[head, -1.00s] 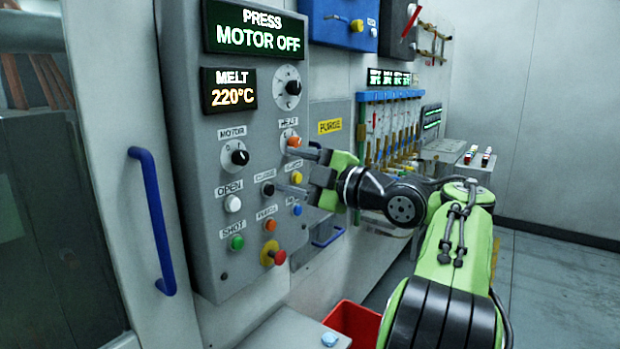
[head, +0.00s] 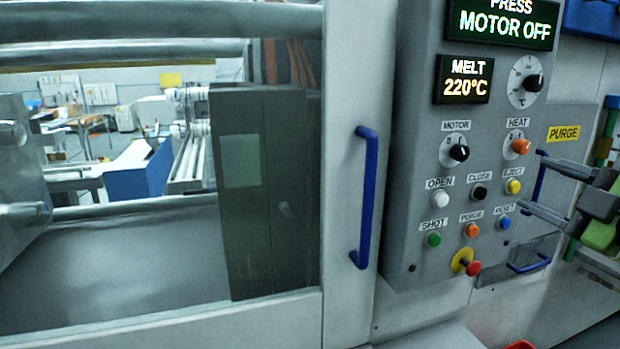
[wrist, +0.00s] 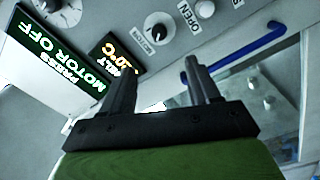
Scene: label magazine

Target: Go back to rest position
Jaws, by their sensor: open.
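My gripper (head: 549,189) shows at the right edge in the head view, beside the grey control panel (head: 412,225). Its two dark fingers are apart and empty, pointing left toward the panel's right side. Most of my arm is outside the head view. In the wrist view my gripper (wrist: 160,85) is open with nothing between its fingers. Beyond it the panel shows tilted, with the motor knob (wrist: 158,27) and the white open button (wrist: 205,9).
A machine door with a blue handle (head: 366,197) and a window stands left of the panel. A red emergency button (head: 473,268) sticks out low on the panel. A blue handle (head: 529,264) lies low at right. Part of a red bin (head: 520,345) shows at the bottom.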

